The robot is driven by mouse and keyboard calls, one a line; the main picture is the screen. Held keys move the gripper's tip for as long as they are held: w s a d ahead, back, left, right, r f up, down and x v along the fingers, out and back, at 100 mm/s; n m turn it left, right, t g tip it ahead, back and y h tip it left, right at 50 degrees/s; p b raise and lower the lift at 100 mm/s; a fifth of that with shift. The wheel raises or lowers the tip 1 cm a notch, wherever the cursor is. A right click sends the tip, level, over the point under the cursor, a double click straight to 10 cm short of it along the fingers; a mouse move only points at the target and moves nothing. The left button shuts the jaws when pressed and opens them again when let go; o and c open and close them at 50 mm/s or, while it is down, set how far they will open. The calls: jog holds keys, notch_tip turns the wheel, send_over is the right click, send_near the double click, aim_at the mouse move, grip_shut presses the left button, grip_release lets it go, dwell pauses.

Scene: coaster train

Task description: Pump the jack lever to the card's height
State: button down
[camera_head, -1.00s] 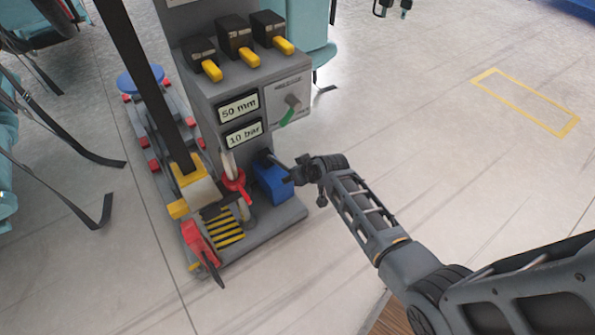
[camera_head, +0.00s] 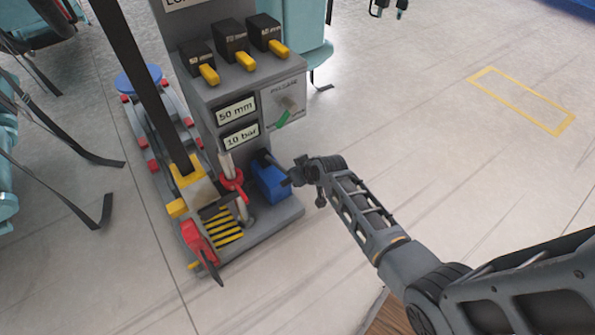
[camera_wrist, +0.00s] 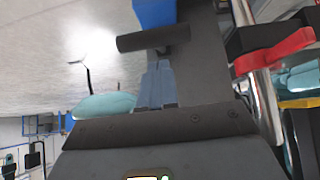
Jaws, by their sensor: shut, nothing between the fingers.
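The jack stand (camera_head: 205,130) is grey, with displays reading "50 mm" (camera_head: 236,110) and "10 bar" (camera_head: 240,135). A blue pump block (camera_head: 270,182) sits on its base, with a dark lever (camera_head: 262,157) at its top. My gripper (camera_head: 291,177) is shut and empty, just right of the blue block. In the wrist view the closed fingers (camera_wrist: 157,85) point at a dark cylindrical bar (camera_wrist: 150,40), seemingly the lever's handle, in front of the blue block (camera_wrist: 155,12). I cannot tell whether they touch. A sign at the head view's top edge is cut off; no height card is readable.
Three black boxes with yellow levers (camera_head: 246,61) top the stand. A red valve handle (camera_head: 232,181) and a red clamp (camera_head: 198,240) stand near the base. Teal seats (camera_head: 298,40) are behind.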

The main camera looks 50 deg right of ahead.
jog(key=p+v, duration=0.3)
jog(key=v, duration=0.8)
jog(key=shift+r, duration=0.1)
dwell(1.3)
jog(key=s+a+r+n+t, duration=0.1)
jog(key=s+a+r, duration=0.35)
jog(key=s, duration=0.25)
jog(key=s+a+r+t, duration=0.2)
jog(key=s+a+r, duration=0.25)
jog(key=s, duration=0.25)
jog(key=s+a+r+n+t, duration=0.1)
jog(key=s+a+r, duration=0.2)
jog(key=s+a, duration=0.35)
jog(key=s+a+r+n+t+y, duration=0.15)
jog(key=s+r, duration=0.25)
jog(key=r, duration=0.4)
jog(key=s+a+r+t+y, duration=0.1)
jog(key=s+a+r, duration=0.3)
jog(key=r, duration=0.5)
notch_tip(320, 180, up, 12)
jog(key=d+p, duration=0.1)
jog(key=p, duration=1.2)
jog(key=shift+s+d+r, duration=0.2)
jog(key=shift+d+r, duration=0.05)
